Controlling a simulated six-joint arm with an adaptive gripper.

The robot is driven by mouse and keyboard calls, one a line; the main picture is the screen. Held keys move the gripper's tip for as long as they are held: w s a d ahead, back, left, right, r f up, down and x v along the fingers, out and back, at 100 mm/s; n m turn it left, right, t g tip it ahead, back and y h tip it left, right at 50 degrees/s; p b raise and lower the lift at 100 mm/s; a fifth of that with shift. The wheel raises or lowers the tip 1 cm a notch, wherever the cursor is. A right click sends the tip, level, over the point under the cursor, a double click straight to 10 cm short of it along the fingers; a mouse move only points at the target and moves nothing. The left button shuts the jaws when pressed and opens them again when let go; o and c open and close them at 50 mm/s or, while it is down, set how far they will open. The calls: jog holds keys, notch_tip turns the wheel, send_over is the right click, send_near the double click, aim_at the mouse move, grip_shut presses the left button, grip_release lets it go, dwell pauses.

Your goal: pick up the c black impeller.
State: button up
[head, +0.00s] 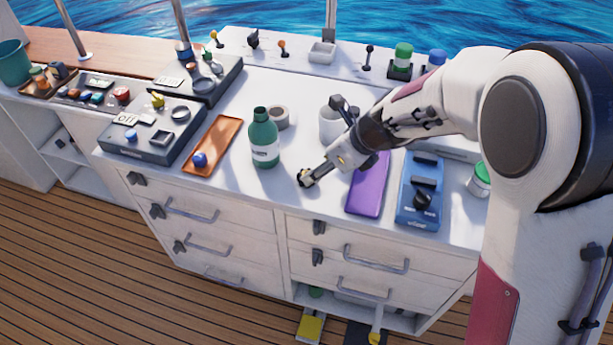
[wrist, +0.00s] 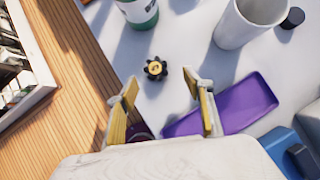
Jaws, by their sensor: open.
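The black impeller (wrist: 155,69), a small toothed wheel with a gold centre, lies on the white counter near its front edge. In the wrist view it sits just beyond and between the fingertips of my gripper (wrist: 161,84), apart from both fingers. My gripper is open and empty, with its yellow-padded fingers spread. In the head view my gripper (head: 318,174) reaches down over the counter between the green bottle and the purple tray. The impeller is hard to tell from the dark fingertips there.
The green bottle (head: 264,140) stands left of my gripper, with a tape roll (head: 278,118) behind it. A white mug (head: 329,126) stands behind, partly hidden by my arm. The purple tray (head: 368,190) and blue box (head: 415,208) lie to the right. An orange tray (head: 214,146) lies further left.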

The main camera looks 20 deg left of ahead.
jog(key=shift+s+a+f, duration=0.1)
jog(key=shift+a+f, duration=0.3)
jog(key=shift+f, duration=0.3)
jog(key=shift+a+f, duration=0.35)
jog(key=shift+f, duration=0.3)
jog(key=shift+x, duration=1.1)
jog(key=c, duration=1.2)
